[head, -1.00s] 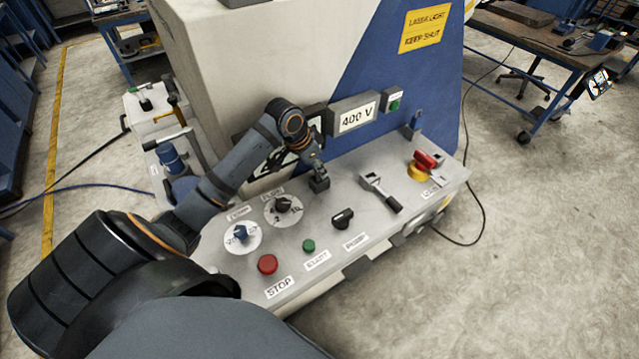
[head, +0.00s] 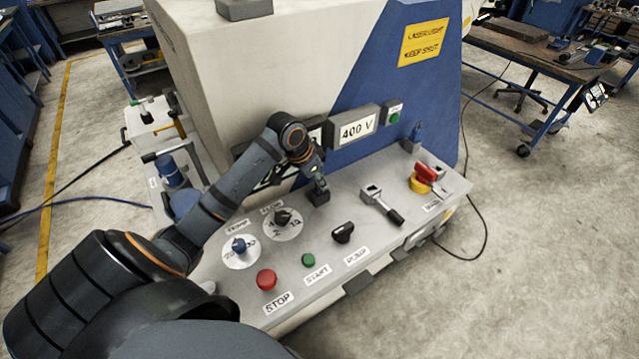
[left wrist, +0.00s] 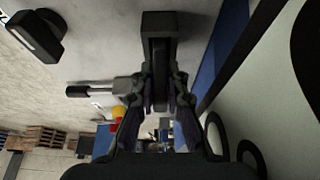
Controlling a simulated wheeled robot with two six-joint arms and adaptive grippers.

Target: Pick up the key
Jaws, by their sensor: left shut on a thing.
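My left gripper (head: 317,186) reaches down to a small dark block (head: 319,197) on the grey control panel (head: 330,275). In the left wrist view the two fingers (left wrist: 157,88) are closed around a dark, narrow piece, which I take to be the key (left wrist: 159,72). The fingers hide most of it, so its shape is unclear. It lies right at the dark block (left wrist: 171,22), and I cannot tell whether it is still seated there. My right gripper is not in view.
The panel carries a red STOP button (head: 266,279), a green button (head: 308,260), dials (head: 240,245), a black knob (head: 343,232), a lever (head: 385,208) and a red-yellow switch (head: 424,178). A 400 V display (head: 357,128) stands behind. Open floor (head: 540,260) lies to the right.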

